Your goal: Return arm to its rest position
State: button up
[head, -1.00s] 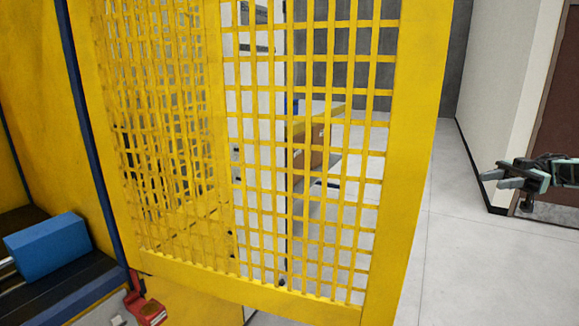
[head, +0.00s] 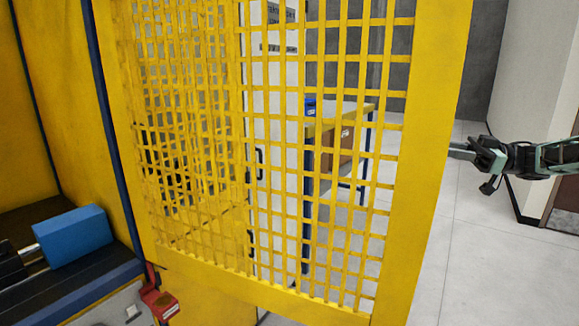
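My gripper (head: 462,150) is at the right of the head view, at the end of my arm (head: 545,157), which reaches in from the right edge. Its fingers point left toward the outer edge of a yellow mesh door (head: 432,160). The fingertips appear close to that edge, but I cannot tell if they touch it. The fingers look small and nearly edge-on, so their opening is unclear. I see nothing held. The door stands open across the middle of the view.
Left of the door is a yellow machine (head: 60,100) with a blue block (head: 72,236) on a dark bed. A red latch piece (head: 160,303) is at the door's lower hinge side. A table (head: 345,118) shows through the mesh. The grey floor (head: 480,265) at right is clear.

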jog(key=w+a+m+t+h, duration=0.55)
jog(key=a+t, duration=0.25)
jog(key=a, duration=0.3)
jog(key=s+d+f+m+g+h, duration=0.3)
jog(key=s+f+m+h, duration=0.7)
jog(key=s+h, duration=0.35)
jog(key=s+f+m+g, duration=0.1)
jog(key=s+f+g, duration=0.2)
jog(key=s, duration=0.7)
jog(key=s+f+g, duration=0.3)
jog(key=s, duration=0.6)
jog(key=s+a+f+n+g+b, duration=0.1)
jog(key=s+a+n+b, duration=0.1)
jog(key=s+a, duration=0.5)
jog(key=s+a+f+n+g+b, duration=0.1)
jog(key=s+a+f+n+b, duration=0.1)
jog(key=s+a+n, duration=0.3)
jog(key=s+a+b, duration=0.1)
jog(key=s+a, duration=0.2)
jog(key=a, duration=0.4)
jog(key=shift+f+g+y, duration=0.3)
jog(key=shift+y, duration=0.1)
